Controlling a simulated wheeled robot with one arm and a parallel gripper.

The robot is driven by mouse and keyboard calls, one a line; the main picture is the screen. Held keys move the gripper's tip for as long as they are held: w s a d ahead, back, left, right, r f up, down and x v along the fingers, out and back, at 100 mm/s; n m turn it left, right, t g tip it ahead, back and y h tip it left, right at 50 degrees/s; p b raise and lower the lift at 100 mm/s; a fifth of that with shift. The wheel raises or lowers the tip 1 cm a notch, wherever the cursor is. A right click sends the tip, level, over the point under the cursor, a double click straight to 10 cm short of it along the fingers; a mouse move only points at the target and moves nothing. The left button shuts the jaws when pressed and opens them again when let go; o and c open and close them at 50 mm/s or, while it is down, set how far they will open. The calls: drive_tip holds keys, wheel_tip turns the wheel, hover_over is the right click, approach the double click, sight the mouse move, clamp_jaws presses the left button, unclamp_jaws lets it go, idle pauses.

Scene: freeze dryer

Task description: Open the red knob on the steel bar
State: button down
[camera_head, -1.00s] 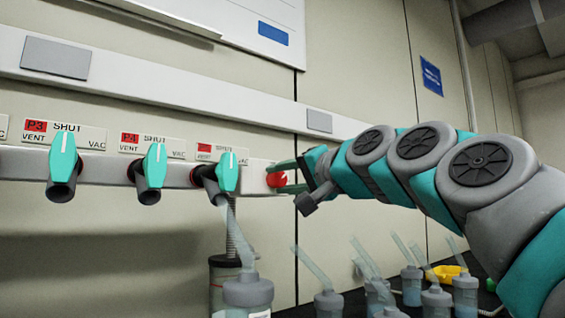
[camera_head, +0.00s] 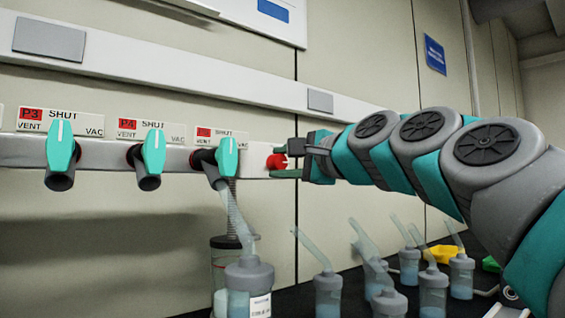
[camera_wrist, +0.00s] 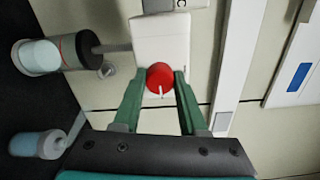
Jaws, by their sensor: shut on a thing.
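The red knob (camera_head: 276,162) sits at the right end of the steel bar (camera_head: 105,182) on the wall. My gripper (camera_head: 285,162) reaches it from the right, with its green fingers on either side of it. In the wrist view the red knob (camera_wrist: 160,77) lies between the tips of my gripper (camera_wrist: 159,82), and the fingers are closed on its sides. A small white mark shows on the knob's lower edge there. The bar's pale end (camera_wrist: 165,40) shows behind the knob.
Several teal valve handles (camera_head: 61,145) stick out from the bar to the left, under SHUT/VENT/VAC labels. A flask (camera_head: 249,285) hangs by a tube below the nearest valve. Several more flasks (camera_head: 328,292) stand on the dark bench at lower right, near a yellow item (camera_head: 444,254).

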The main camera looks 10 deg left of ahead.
drive_tip(key=shift+f, duration=0.1)
idle(0.3)
drive_tip(key=shift+c, duration=2.2)
unclamp_jaws()
drive_tip(key=shift+d, duration=0.1)
drive_tip(key=v, duration=0.7)
drive_tip(key=shift+s+d+b, duration=0.2)
drive_tip(key=shift+d+b, duration=0.05)
drive_tip(key=shift+b, duration=0.15)
drive_tip(key=shift+d, duration=0.1)
